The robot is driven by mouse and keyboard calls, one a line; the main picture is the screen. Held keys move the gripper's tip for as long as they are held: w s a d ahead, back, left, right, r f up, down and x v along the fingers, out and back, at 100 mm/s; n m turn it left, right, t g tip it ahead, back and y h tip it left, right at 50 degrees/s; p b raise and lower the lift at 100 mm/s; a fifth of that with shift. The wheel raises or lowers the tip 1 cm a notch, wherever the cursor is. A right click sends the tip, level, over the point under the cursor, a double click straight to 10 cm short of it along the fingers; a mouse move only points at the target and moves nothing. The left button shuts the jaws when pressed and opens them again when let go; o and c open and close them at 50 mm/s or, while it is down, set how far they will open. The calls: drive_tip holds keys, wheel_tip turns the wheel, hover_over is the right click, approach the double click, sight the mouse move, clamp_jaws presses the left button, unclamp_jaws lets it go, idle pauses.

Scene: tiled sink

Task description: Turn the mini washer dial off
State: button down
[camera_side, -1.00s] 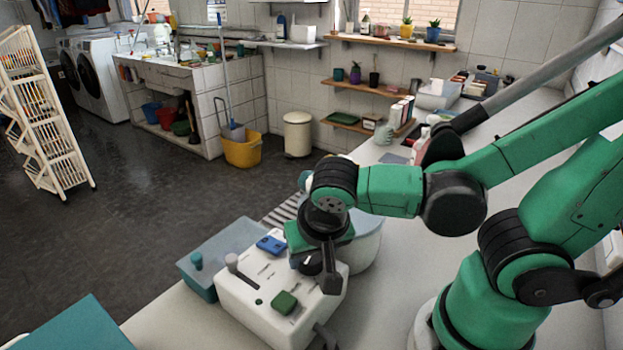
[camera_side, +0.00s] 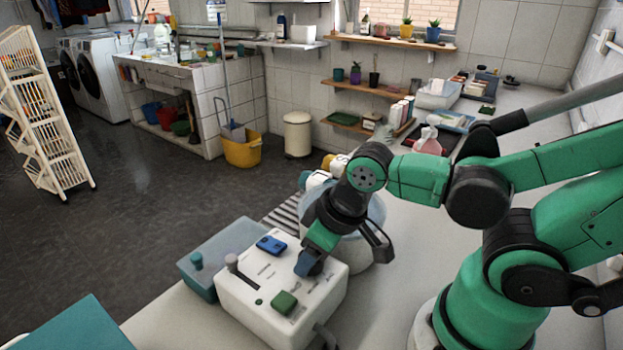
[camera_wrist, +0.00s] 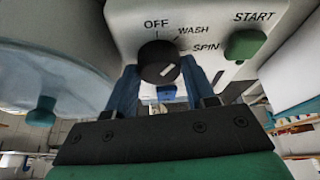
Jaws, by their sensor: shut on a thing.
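The mini washer (camera_side: 243,293) is a white box on the counter in the side view. Its black dial (camera_wrist: 159,62) shows in the wrist view, below printed OFF, WASH and SPIN labels. A white mark lies on the dial's lower right side, away from OFF. My gripper (camera_wrist: 160,78) has its blue fingers on either side of the dial, shut on it. In the side view my gripper (camera_side: 308,266) is tilted, reaching down to the panel's right end, and hides most of the dial.
A green START button (camera_wrist: 245,44) sits right of the dial. A teal tub (camera_side: 215,255) stands left. A pale round tub (camera_side: 372,235) stands close behind my gripper.

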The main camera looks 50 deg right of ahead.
drive_tip(key=n, duration=0.2)
drive_tip(key=n+y, duration=0.1)
drive_tip(key=n, duration=0.1)
drive_tip(key=shift+d+g+y, duration=0.1)
drive_tip(key=shift+g+y, duration=0.2)
drive_tip(key=shift+n+g+y, duration=0.3)
drive_tip(key=shift+n+y, duration=0.2)
drive_tip(key=shift+n, duration=1.1)
drive_tip(key=shift+c, duration=1.5)
unclamp_jaws()
drive_tip(key=shift+v, duration=2.8)
drive_tip(key=shift+w, duration=0.1)
